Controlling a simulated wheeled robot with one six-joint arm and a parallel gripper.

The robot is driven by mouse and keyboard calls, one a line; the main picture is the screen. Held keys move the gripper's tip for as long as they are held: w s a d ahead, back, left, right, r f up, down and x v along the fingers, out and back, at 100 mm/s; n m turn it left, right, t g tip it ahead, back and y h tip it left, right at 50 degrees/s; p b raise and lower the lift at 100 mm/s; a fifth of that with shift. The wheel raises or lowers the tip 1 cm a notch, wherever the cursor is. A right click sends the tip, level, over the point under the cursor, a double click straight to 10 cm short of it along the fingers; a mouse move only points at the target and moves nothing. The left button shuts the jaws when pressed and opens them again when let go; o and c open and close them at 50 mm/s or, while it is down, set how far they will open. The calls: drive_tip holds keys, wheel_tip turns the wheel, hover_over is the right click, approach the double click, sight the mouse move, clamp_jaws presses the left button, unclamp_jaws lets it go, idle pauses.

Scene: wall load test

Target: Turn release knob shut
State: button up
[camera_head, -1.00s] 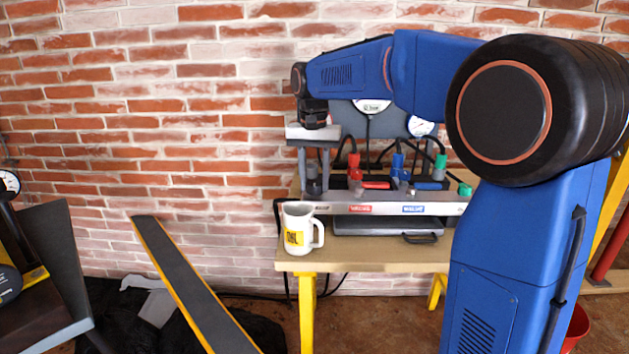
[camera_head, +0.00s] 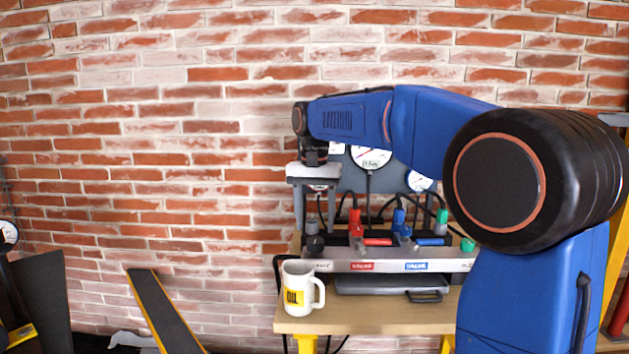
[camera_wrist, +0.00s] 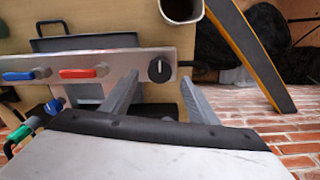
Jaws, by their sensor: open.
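The black release knob (camera_wrist: 159,70) has a white pointer line and sits at one end of the grey metal manifold panel (camera_wrist: 125,62). In the wrist view the line runs roughly up and down the picture. The knob also shows at the panel's left end in the head view (camera_head: 315,245). My gripper (camera_head: 316,228) points down above the knob, and its fingers are open. In the wrist view the fingertips (camera_wrist: 159,77) stand either side of the knob, with a gap on each side. Nothing is held.
A white mug (camera_head: 299,288) stands on the wooden bench (camera_head: 375,319) just in front of the knob end. Red (camera_head: 377,241) and blue (camera_head: 430,241) lever handles lie along the panel. Gauges (camera_head: 371,156) and hoses are behind. A brick wall closes the back.

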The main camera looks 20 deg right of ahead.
sight(315, 239)
wheel_tip(315, 239, up, 13)
drive_tip(key=shift+f, duration=0.2)
idle(0.4)
drive_tip(key=s+d+f+n+t, duration=0.1)
drive_tip(key=s+d+f+n, duration=0.15)
drive_tip(key=s+f, duration=0.5)
drive_tip(key=s+d+f+n+t, duration=0.1)
drive_tip(key=s+d+f+t, duration=0.2)
drive_tip(key=s, duration=0.8)
drive_tip(key=s+d+f+n, duration=0.1)
drive_tip(key=s+f+n, duration=0.1)
drive_tip(key=s+f, duration=1.3)
wheel_tip(315, 239, down, 5)
drive_tip(key=shift+d+t, duration=0.35)
drive_tip(key=shift+t, duration=0.05)
